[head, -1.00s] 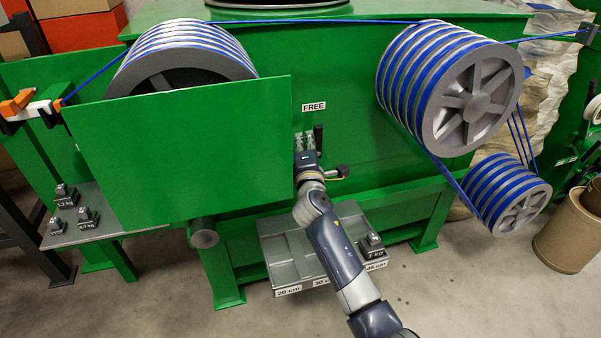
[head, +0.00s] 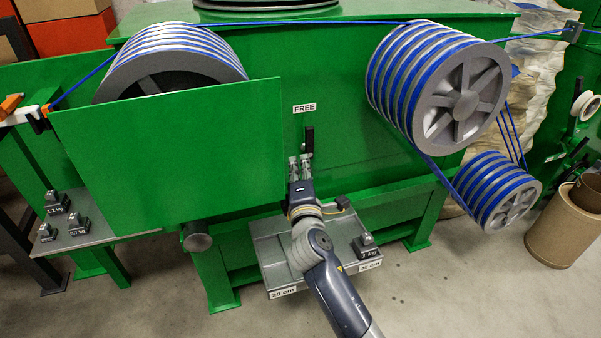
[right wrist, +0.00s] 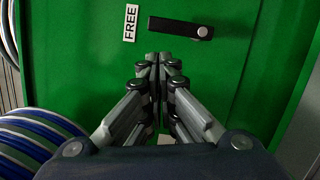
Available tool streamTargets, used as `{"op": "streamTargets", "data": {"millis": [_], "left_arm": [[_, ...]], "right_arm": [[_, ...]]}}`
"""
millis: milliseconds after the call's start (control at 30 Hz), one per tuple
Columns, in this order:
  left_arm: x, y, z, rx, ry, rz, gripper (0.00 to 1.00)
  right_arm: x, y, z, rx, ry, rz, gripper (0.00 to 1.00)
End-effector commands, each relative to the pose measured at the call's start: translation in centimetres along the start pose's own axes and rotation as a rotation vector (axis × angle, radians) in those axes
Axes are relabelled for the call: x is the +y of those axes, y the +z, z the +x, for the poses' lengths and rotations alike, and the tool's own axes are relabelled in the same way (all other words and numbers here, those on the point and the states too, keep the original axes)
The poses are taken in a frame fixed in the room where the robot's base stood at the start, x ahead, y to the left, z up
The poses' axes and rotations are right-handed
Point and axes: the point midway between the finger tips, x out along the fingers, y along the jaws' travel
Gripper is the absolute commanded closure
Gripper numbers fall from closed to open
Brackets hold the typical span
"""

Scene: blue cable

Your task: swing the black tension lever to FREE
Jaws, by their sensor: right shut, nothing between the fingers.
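The black tension lever (head: 309,141) is on the green machine front, below the white FREE label (head: 304,108). It stands upright, its free end towards the label. In the right wrist view the lever (right wrist: 180,27) lies across the top of the picture, its left end close to the FREE label (right wrist: 130,23) and a silver pivot at its right end. My right gripper (head: 299,160) is shut and empty, just below and left of the lever. In the right wrist view its closed fingertips (right wrist: 159,58) are apart from the lever. My left gripper is not in view.
A green panel (head: 170,160) stands close left of my right gripper. Blue cable runs over grooved wheels, one at upper right (head: 458,93) and a smaller one (head: 512,207) below. A grey tray (head: 265,255) with a weight (head: 366,246) lies below my arm.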

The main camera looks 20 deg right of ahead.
Motion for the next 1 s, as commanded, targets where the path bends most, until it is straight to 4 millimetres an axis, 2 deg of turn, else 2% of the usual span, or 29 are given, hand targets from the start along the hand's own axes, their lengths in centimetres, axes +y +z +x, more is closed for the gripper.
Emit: {"op": "streamTargets", "data": {"millis": [100,233,767,867,967,1000], "left_arm": [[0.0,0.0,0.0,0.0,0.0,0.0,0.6],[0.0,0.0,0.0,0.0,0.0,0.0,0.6],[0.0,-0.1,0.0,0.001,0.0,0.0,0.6],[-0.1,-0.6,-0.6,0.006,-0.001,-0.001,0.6],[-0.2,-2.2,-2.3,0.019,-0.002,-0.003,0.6],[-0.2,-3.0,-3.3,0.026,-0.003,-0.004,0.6]], "right_arm": [[-0.1,-0.1,-1.5,0.001,-0.001,0.0,1.0],[0.0,0.0,-2.4,0.0,0.0,0.0,1.0],[-0.1,0.0,-2.6,-0.001,-0.002,0.003,1.0],[-1.1,0.6,-3.1,-0.01,-0.035,0.045,1.0],[-3.8,1.9,-4.7,-0.036,-0.123,0.159,1.0],[-5.3,2.6,-5.6,-0.053,-0.174,0.224,1.0]]}}
